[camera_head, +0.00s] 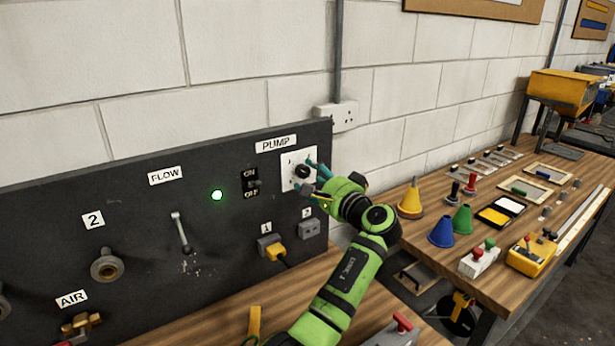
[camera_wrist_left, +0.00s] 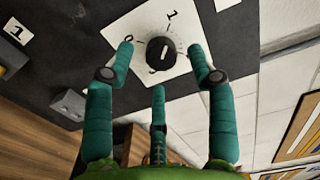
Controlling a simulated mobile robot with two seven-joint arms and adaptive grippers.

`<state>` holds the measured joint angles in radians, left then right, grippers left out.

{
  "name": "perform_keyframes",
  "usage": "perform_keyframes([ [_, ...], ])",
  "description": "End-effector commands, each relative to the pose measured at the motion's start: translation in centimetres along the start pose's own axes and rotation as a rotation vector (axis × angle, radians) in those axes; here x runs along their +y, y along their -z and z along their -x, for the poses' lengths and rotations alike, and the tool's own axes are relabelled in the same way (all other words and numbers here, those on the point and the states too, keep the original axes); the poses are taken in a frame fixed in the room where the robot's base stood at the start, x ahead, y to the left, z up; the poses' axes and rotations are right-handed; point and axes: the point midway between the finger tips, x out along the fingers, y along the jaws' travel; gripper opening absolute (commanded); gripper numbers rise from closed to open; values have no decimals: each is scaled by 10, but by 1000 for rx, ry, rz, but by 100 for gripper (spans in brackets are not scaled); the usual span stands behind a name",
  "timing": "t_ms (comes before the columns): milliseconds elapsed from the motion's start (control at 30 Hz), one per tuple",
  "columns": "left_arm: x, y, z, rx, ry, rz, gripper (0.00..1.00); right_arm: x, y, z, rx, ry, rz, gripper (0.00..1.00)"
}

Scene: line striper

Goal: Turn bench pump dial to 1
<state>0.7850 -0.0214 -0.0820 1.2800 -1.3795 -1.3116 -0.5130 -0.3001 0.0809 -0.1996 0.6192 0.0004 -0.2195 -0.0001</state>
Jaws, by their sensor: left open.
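The pump dial (camera_head: 302,171) is a round black knob on a white plate (camera_head: 288,161) under the PUMP label (camera_head: 276,143). In the left wrist view the dial (camera_wrist_left: 161,56) carries a short white mark, close to upright in the picture. The plate there shows a 0 at upper left and a 1 (camera_wrist_left: 173,15) above. My left gripper (camera_head: 313,178) is open, with green body and teal fingers. In the wrist view, two fingers (camera_wrist_left: 161,49) stand on either side of the dial and a third lies below; contact cannot be told.
Left of the dial are an ON/OFF switch (camera_head: 252,184), a lit green lamp (camera_head: 217,195) and the FLOW lever (camera_head: 180,232). Below are sockets, one with a yellow plug (camera_head: 275,250). The bench (camera_head: 413,232) at right holds coloured cones and small tools.

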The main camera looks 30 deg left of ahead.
Motion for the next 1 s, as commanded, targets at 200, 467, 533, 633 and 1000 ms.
perform_keyframes([
  [200,2,0,49,2,-5,0,56,-1,0,0,0,1,0,40],
  [467,2,-1,88,-2,-5,0,56,-1,0,0,1,1,0,40],
  [533,1,-2,93,-2,-4,0,56,-1,0,0,1,1,0,40],
  [633,1,-2,96,-2,-3,-1,56,-1,0,0,1,1,0,40],
  [1000,1,-2,96,-3,-3,0,56,-1,0,0,1,1,0,40],
])
